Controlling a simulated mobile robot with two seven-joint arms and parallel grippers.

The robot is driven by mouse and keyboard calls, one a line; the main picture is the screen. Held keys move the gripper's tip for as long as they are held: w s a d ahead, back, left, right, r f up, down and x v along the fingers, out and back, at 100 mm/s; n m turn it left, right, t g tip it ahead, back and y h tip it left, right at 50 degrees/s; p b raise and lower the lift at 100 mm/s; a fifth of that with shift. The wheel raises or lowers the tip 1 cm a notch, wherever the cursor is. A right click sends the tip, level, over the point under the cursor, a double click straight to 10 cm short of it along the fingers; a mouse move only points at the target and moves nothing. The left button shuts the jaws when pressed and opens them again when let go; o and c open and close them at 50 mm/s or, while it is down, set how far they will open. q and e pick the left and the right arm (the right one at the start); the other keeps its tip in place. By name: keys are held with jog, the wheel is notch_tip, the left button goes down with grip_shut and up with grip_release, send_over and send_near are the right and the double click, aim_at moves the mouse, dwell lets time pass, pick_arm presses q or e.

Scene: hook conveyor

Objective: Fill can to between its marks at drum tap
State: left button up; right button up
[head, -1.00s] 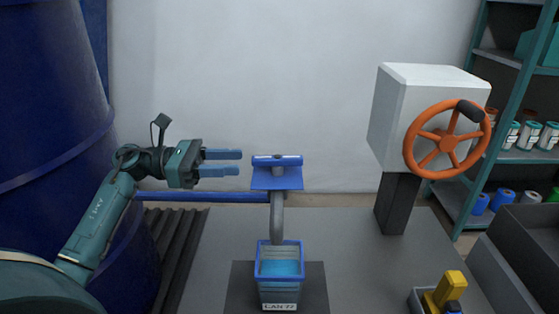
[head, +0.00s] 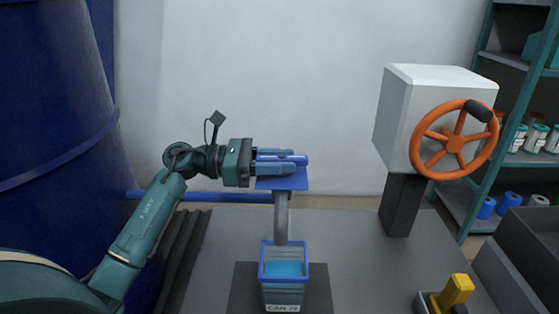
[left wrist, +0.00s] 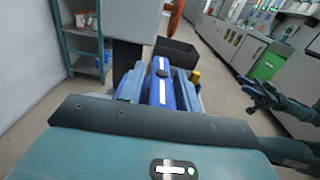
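The can (head: 284,293), grey with a blue rim and a white label, stands upright on a dark pad under the tap spout (head: 281,218). Light blue liquid (head: 283,269) shows inside it; I cannot make out its marks. The tap's blue bar handle (head: 293,160) lies crosswise above a blue plate. My left gripper (head: 275,161) is open, with one finger on each side of the handle. The left wrist view shows the handle (left wrist: 161,84) between the fingers. My right gripper (left wrist: 265,93) is away at the right, small and dark; its opening is unclear.
The large blue drum (head: 50,110) stands at the left. A white box with an orange handwheel (head: 454,140) stands right of the tap. A yellow-handled object (head: 456,290) and a dark bin (head: 532,240) are at the right. The bench between them is clear.

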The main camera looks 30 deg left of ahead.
pick_arm(q)
grip_shut()
